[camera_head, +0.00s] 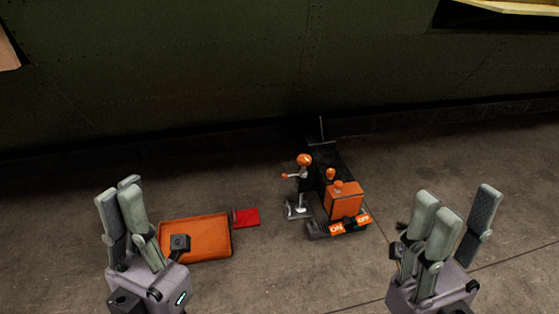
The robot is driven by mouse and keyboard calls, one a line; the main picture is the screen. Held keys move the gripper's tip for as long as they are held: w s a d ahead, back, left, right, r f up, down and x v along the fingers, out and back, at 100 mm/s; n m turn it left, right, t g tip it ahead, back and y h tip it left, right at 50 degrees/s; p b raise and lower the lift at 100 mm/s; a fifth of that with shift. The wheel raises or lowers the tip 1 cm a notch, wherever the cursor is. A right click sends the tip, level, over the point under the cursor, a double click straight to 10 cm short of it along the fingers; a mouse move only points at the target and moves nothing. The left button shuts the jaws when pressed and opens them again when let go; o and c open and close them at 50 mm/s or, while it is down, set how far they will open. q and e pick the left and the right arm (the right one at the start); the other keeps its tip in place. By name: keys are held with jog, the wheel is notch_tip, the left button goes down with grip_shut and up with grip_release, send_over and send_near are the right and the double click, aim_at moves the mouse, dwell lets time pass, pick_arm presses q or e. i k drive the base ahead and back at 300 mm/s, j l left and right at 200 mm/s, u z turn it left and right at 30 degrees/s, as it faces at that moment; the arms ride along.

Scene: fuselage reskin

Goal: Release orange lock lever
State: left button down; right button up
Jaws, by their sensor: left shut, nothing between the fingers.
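A dark machine (325,160) with an orange box-shaped housing (343,197) stands on the floor at centre right. Orange ON and OFF labels (337,229) are at its front. On its left side is a small metal clamp-like lever (302,184) with orange knobs (304,160), which looks like the lock lever; its latch state is too small to tell. My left gripper (122,195) is shut and empty at lower left, well away from the lever. My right gripper (455,205) is open and empty at lower right, apart from the machine.
An orange tray (200,219) lies on the floor beside my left gripper, with a red flat piece (246,217) at its right edge. The dark green fuselage wall (200,70) runs across the back.

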aim_at(284, 176)
jog(key=i+j+z, duration=0.35)
jog(key=i, duration=0.2)
jog(key=i+j+z, duration=0.75)
jog(key=i+j, duration=0.15)
